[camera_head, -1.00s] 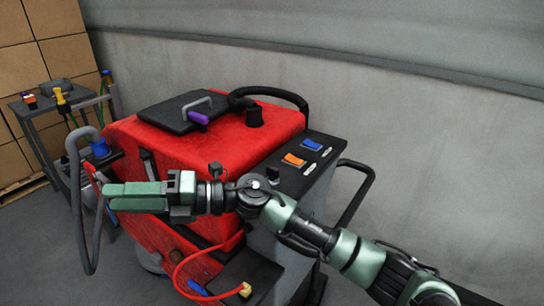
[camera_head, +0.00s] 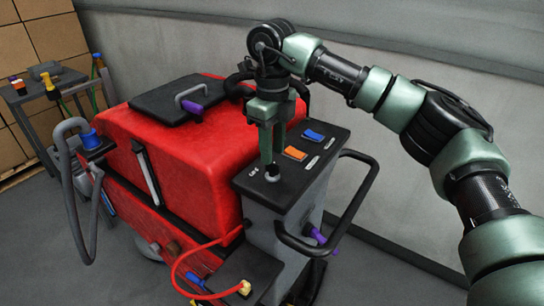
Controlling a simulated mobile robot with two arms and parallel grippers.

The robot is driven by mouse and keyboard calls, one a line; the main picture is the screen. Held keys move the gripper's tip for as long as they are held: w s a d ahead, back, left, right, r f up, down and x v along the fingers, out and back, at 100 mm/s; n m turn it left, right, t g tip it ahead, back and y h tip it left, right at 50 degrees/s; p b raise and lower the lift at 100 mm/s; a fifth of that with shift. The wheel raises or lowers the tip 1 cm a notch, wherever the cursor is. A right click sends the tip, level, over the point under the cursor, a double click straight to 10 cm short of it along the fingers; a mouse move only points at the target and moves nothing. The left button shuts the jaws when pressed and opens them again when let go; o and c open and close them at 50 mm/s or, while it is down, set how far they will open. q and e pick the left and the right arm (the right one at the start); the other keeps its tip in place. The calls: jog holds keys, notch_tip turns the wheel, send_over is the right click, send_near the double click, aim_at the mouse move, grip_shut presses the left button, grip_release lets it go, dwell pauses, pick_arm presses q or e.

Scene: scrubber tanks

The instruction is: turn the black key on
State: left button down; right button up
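The black key (camera_head: 272,174) is a small dark knob with a pale base on the dark control panel (camera_head: 250,186) of the red scrubber machine. My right gripper (camera_head: 270,158) points straight down from above, its green fingers right over the key. The fingertips reach down to the key's top or just beside it and partly hide it. I cannot tell whether they touch it or how wide the fingers stand. My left gripper is not in view.
An orange switch (camera_head: 295,153) and a blue switch (camera_head: 313,135) sit on the panel behind the key. A black handle (camera_head: 352,205) sticks out at the panel's right. A red hose (camera_head: 190,256) hangs in front. The grey wall stands behind.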

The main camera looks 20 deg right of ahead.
aim_at(272, 168)
jog(key=shift+f+p, duration=0.3)
jog(key=shift+f, duration=1.55)
grip_shut()
